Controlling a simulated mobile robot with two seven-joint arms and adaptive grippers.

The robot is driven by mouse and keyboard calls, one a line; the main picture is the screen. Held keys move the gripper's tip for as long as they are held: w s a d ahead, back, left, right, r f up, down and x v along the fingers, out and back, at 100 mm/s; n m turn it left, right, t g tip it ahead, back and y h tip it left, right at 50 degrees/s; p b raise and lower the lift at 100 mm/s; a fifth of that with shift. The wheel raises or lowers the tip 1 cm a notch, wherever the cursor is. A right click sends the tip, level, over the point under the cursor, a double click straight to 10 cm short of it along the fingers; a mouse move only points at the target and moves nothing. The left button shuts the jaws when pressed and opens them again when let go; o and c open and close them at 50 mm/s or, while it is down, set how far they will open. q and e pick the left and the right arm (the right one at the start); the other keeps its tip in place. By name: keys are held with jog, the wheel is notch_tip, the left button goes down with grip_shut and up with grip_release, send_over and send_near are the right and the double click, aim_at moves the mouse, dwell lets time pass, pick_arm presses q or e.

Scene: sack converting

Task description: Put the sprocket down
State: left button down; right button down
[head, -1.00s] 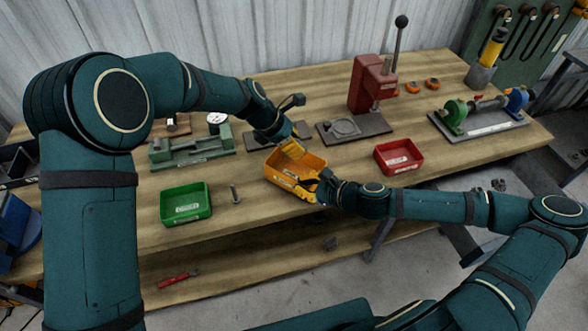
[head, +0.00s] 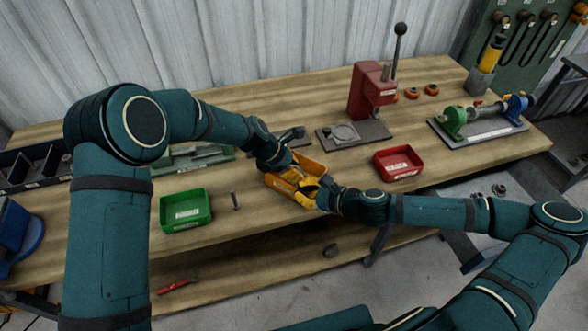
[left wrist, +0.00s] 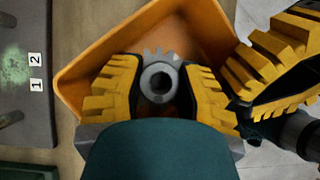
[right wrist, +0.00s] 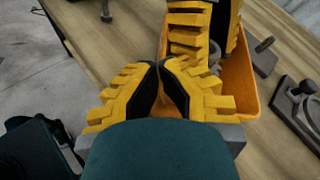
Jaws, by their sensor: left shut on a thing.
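The grey toothed sprocket (left wrist: 160,82) is clasped between the yellow fingers of my left gripper (left wrist: 158,85). In the left wrist view it is over the orange bin (left wrist: 85,85); I cannot tell whether it touches the bin floor. In the head view the fingers of my left gripper (head: 292,174) are at the bin (head: 314,165) and the sprocket is hidden. My right gripper (head: 310,193) is at the bin's near right corner. In the right wrist view its fingertips (right wrist: 159,68) are close together; whether the bin wall is between them is unclear.
A green bin (head: 186,225) and an upright bolt (head: 235,201) stand to the left. A red bin (head: 398,173) is to the right. A red arbor press (head: 366,90) stands behind. My two grippers are close together at the orange bin.

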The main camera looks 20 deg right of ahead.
pick_arm(q)
jog(key=shift+f, duration=0.55)
pick_arm(e)
jog(key=shift+d+f, duration=0.1)
jog(key=shift+f, duration=0.15)
pick_arm(q)
jog(key=c, duration=1)
grip_release()
jog(key=shift+r, duration=0.2)
jog(key=v, duration=1.2)
jog(key=shift+r, duration=0.45)
pick_arm(e)
jog(key=c, duration=1.1)
grip_release()
jog(key=shift+o, duration=0.2)
